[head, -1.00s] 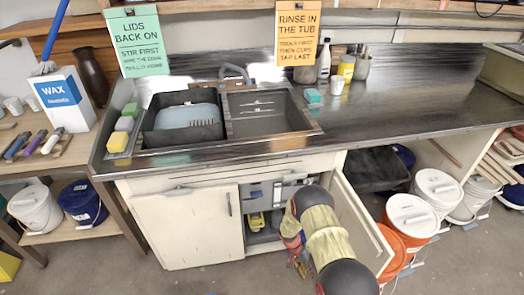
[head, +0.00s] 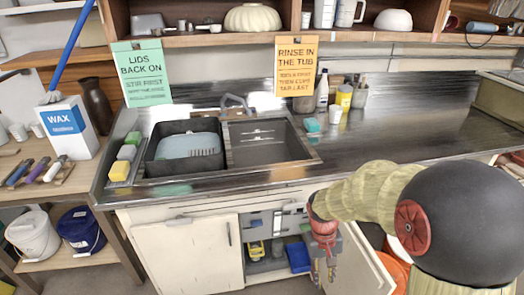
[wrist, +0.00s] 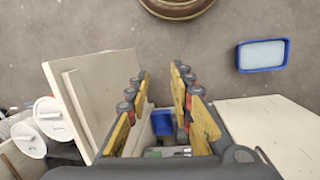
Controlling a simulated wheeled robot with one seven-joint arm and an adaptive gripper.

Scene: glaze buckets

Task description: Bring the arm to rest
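My gripper (head: 322,272) hangs fingers-down in front of the open cupboard under the sink, left of its swung-out door (head: 362,262). In the wrist view my gripper (wrist: 160,88) shows its two sets of yellow-padded fingers apart, with nothing held between them. My arm rises from there and bends to the right across the worktop's front edge in the head view. A blue tub (head: 298,257) stands inside the cupboard, with a small yellow item (head: 256,249) to its left.
The sink (head: 265,143) and steel worktop (head: 420,130) lie behind my arm. The left cupboard door (head: 188,255) is shut. Orange and white buckets are partly hidden behind my arm. In the wrist view a blue-rimmed tray (wrist: 262,55) and a round brown object (wrist: 178,6) appear against the floor.

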